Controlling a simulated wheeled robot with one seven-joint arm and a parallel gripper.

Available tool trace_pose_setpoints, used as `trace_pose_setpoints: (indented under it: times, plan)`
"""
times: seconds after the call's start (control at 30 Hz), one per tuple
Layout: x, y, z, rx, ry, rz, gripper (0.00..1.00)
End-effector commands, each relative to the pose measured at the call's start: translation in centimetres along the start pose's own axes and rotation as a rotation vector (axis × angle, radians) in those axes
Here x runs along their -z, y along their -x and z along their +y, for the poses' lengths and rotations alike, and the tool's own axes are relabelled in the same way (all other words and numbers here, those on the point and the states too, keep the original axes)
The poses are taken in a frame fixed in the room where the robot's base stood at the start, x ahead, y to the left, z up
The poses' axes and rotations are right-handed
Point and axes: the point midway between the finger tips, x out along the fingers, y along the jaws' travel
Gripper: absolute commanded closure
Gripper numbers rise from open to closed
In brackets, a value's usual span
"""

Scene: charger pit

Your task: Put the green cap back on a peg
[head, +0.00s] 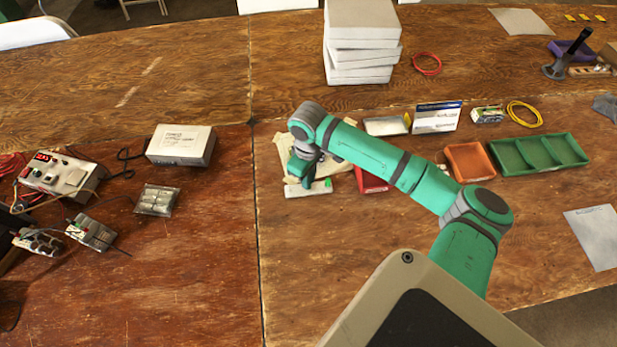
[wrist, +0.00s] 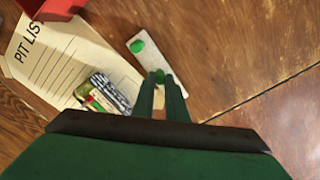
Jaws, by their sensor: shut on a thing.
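A narrow pale block (wrist: 149,58) lies on the wooden table; it also shows in the head view (head: 296,191). One green cap (wrist: 137,46) sits at its far end in the wrist view. My gripper (wrist: 161,80) is shut on another bright green cap (wrist: 160,74), over the nearer part of the block. Whether the held cap touches a peg or hangs above it, I cannot tell.
A "PIT LIST" sheet (wrist: 60,60) lies next to the block, with a small colourful pack (wrist: 104,94) on it. A red bin (head: 371,181) stands close by. An orange tray (head: 470,161) and green tray (head: 540,154) are further right.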

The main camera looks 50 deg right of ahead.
Motion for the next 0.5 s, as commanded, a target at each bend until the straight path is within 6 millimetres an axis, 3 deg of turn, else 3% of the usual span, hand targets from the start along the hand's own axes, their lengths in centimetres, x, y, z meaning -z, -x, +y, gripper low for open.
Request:
trace_pose_setpoints:
  times: [0.3,0.33,0.4,0.5]
  plan:
    - [-0.01,-0.04,0.01,0.0,0.0,0.0,1.0]
    - [-0.01,-0.04,0.01,0.0,0.0,0.0,0.81]
    - [-0.01,-0.03,0.01,0.0,0.0,0.0,0.66]
    - [-0.01,-0.03,0.01,0.0,0.0,0.0,0.66]
